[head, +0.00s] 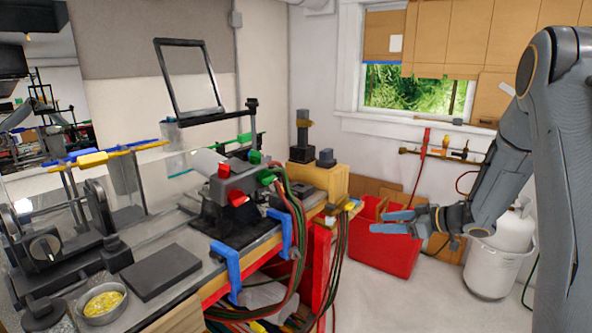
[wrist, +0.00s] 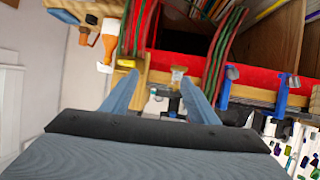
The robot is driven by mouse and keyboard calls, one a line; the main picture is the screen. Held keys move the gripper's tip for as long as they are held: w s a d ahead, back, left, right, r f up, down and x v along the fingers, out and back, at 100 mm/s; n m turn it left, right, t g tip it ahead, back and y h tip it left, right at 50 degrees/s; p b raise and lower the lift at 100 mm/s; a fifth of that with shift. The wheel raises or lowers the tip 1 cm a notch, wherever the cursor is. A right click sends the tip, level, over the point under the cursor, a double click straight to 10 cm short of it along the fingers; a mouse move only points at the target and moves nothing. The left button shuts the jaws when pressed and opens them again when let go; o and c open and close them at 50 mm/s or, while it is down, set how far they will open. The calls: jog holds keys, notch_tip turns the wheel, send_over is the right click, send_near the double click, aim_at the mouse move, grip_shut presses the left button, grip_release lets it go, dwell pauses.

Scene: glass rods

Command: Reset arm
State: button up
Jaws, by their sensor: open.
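My gripper (head: 386,221) is at the end of my arm on the right side of the head view. Its two blue-grey fingers are apart, with nothing held between them. The fingers point left, toward the workbench (head: 285,232), and appear in front of a red bin (head: 385,257). In the wrist view my gripper (wrist: 159,82) also shows open, its fingers spread, with the bench edge and several cables beyond the tips. I cannot make out any glass rod clearly in either view.
On the bench stand a grey burner device (head: 235,185) with red and green knobs, a dark flat plate (head: 161,272) and a bowl of yellow bits (head: 103,304). Blue clamps (head: 226,270) and hanging cables line its front edge. A white bucket (head: 492,270) stands behind my arm.

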jog(key=s+a+m+g+h, duration=0.2)
jog(key=s+m+h, duration=0.1)
jog(key=s, duration=0.8)
jog(key=s+a+f+m+g+h+b, duration=0.1)
jog(key=s+a+m+g+h, duration=0.2)
jog(key=s, duration=0.8)
jog(key=s+a+f+m+g+h, duration=0.1)
jog(key=s+a+m+g+h, duration=0.1)
jog(key=s, duration=0.9)
jog(key=shift+s+a+m+h, duration=0.15)
jog(key=shift+a+m+h, duration=0.3)
jog(key=shift+m+h, duration=0.5)
